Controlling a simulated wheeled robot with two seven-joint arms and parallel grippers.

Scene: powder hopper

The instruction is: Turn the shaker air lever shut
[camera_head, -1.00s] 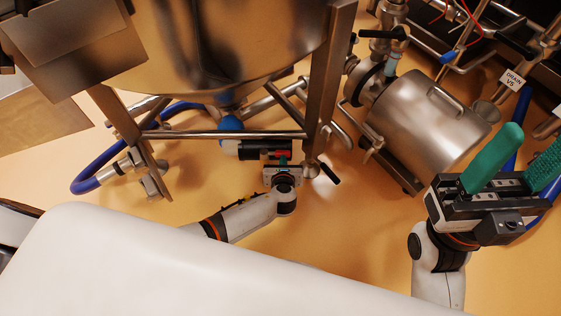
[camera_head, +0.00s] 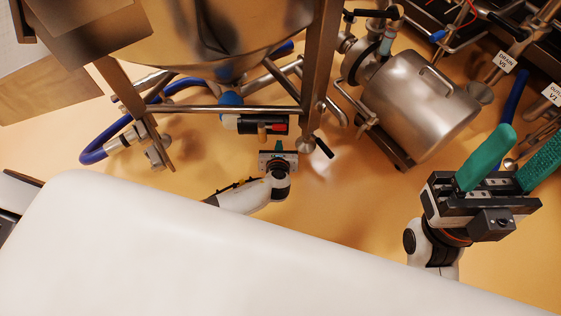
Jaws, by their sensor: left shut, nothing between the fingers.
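A black cylindrical body (camera_head: 252,125) sits under the hopper's lower bar. A small red part (camera_head: 280,127) at its right end looks like the shaker air lever; it is too small to tell its exact angle. My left gripper (camera_head: 279,146) is shut and empty, its green fingertips just below the red part with a small gap showing in the picture. My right gripper (camera_head: 528,150) is open and empty at the right, its two green fingers spread apart, far from the lever.
The steel hopper (camera_head: 215,35) stands above on metal legs. A blue hose (camera_head: 93,157) loops at its left. A steel vessel (camera_head: 420,105) stands to the right, and a black-handled valve (camera_head: 323,147) is near the right leg. Orange floor (camera_head: 345,200) is open between the arms.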

